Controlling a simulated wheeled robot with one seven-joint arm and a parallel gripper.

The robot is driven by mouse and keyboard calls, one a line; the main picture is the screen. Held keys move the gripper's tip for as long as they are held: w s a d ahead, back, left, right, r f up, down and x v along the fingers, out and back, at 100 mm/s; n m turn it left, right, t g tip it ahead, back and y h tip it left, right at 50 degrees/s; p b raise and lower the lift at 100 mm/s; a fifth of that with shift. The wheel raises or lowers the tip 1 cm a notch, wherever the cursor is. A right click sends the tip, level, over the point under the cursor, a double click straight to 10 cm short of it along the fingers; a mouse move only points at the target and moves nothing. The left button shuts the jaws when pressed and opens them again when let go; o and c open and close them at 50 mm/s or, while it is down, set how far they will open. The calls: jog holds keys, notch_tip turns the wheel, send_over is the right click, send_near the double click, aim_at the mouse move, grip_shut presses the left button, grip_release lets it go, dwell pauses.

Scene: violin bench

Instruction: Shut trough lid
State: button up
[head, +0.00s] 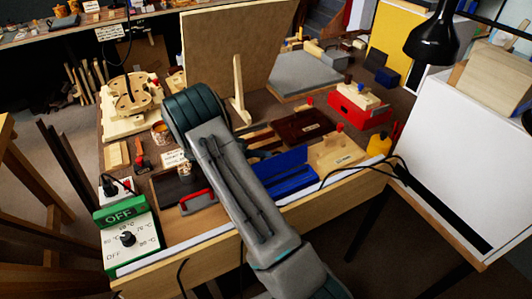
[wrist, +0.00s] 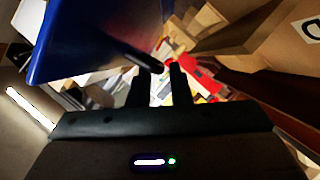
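The trough is most likely the long blue box (head: 288,182) on the bench, right of my forearm in the head view. A blue panel (head: 284,160), seemingly its lid, stands raised along its back side. In the wrist view a large blue surface (wrist: 95,38), probably this lid, fills the upper left, very close to my fingers. My gripper (wrist: 161,72) shows two dark fingers with a narrow gap and nothing clearly held between them. I cannot tell whether a finger touches the blue surface.
A green-and-white control box (head: 128,240) stands at the bench's front left. A red-handled tool (head: 197,201) lies left of my forearm. A wooden block (head: 340,150) and a red tray (head: 357,112) are to the right. A big upright board (head: 225,45) stands behind. A black cable crosses the front right.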

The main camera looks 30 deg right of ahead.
jog(key=shift+x, duration=0.85)
grip_shut()
